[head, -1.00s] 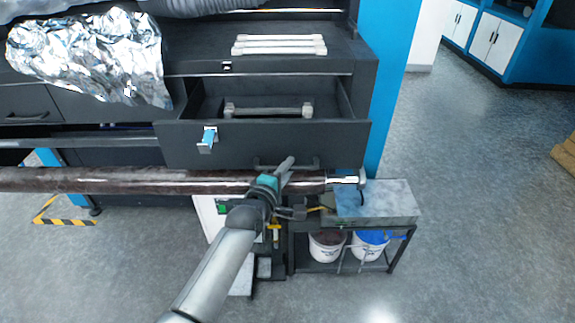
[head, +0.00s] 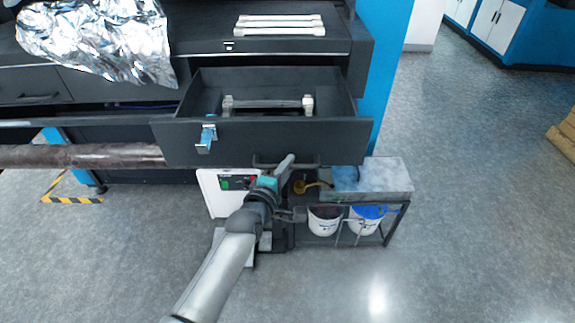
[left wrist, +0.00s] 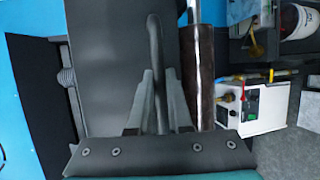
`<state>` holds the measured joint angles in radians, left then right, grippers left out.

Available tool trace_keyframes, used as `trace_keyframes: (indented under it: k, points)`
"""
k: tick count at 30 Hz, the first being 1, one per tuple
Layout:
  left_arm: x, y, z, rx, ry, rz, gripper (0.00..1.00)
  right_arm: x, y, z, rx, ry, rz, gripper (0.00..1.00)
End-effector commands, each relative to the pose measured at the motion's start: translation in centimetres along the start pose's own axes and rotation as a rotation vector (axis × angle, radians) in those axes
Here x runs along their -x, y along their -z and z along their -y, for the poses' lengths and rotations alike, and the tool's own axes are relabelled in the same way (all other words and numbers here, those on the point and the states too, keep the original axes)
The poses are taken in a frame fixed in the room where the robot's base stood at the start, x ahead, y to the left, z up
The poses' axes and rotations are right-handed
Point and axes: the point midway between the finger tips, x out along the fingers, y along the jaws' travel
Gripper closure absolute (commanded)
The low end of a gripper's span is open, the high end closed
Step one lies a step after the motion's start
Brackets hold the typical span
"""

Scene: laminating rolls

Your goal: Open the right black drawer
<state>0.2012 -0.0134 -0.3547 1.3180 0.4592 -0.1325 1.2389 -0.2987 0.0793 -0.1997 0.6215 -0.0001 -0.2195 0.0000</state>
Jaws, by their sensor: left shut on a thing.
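The black drawer (head: 300,140) on the right of the dark machine stands pulled out, its interior open from above. Its bar handle (head: 262,163) is low on the front; it also shows as a dark curved handle (left wrist: 155,50) in the left wrist view. My left gripper (head: 286,165) is at this handle. In the left wrist view my left gripper (left wrist: 160,85) has one finger on each side of the handle and is shut on it. A blue-and-silver latch (head: 206,138) sits on the drawer front. My right gripper is out of view.
A bar with pale ends (head: 268,104) lies in the drawer. A low bench (head: 385,180) with two buckets (head: 325,220) stands below right. Crumpled foil (head: 95,38) covers the machine's left. Floor at right is clear.

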Motion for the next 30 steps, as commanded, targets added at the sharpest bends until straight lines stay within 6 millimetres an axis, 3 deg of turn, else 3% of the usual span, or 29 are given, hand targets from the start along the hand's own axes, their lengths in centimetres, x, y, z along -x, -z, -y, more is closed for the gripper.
trace_keyframes:
  k: [1,9,20,30]
  points:
    - [0.0,0.0,0.1,0.000,0.002,0.000,0.81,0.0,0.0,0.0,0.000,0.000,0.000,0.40]
    - [0.0,0.0,0.0,0.000,0.001,0.000,0.53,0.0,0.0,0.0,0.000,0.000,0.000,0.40]
    - [0.6,0.0,0.0,0.001,0.001,-0.001,0.53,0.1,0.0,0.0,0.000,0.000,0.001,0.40]
    - [5.2,0.0,0.0,0.000,0.002,-0.001,0.53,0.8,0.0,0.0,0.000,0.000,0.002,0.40]
